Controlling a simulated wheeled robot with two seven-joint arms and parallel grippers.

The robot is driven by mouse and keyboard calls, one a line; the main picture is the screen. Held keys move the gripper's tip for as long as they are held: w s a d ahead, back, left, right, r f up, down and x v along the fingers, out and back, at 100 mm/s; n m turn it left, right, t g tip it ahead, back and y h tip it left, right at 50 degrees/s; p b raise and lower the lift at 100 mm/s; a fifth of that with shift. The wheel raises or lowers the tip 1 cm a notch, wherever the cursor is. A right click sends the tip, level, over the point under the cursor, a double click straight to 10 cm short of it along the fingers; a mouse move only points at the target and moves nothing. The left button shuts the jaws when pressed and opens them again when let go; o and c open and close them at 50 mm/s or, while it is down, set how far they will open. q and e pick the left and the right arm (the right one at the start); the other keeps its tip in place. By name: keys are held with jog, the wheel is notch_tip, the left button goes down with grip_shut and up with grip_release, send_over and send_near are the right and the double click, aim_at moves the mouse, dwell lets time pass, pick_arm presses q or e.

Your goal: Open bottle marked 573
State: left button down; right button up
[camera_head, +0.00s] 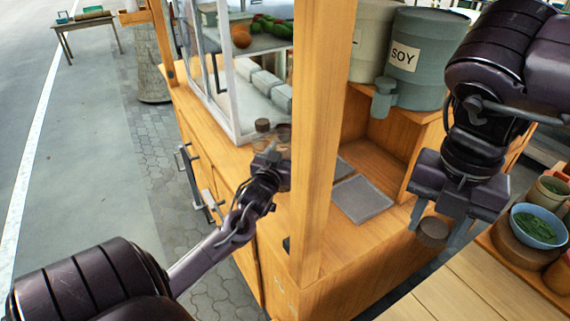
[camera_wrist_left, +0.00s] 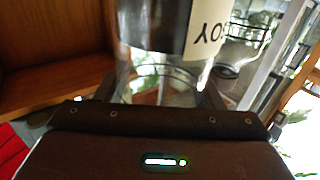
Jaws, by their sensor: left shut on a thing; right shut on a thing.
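My left gripper (camera_head: 273,160) is shut on a clear glass bottle (camera_wrist_left: 160,85), which stands between its fingers in the left wrist view. In the head view the gripper hides most of this bottle. A small brown cap (camera_head: 262,125) shows just behind the gripper; I cannot tell which bottle it belongs to. My right gripper (camera_head: 435,215) is shut on a round brown lid-like piece (camera_head: 432,232) and holds it to the right of the wooden post, apart from the left gripper. No number 573 is readable in either view.
A wooden post (camera_head: 325,140) stands between my grippers. A grey SOY container (camera_head: 418,75) stands on the shelf behind. A grey mat (camera_head: 361,198) lies on the counter. A glass case (camera_head: 222,75) stands at the back left. A blue bowl (camera_head: 538,226) is at the right.

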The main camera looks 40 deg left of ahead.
pick_arm(q)
jog(key=shift+f, duration=2.05)
jog(key=shift+f, duration=0.1)
jog(key=shift+c, duration=1.9)
grip_release()
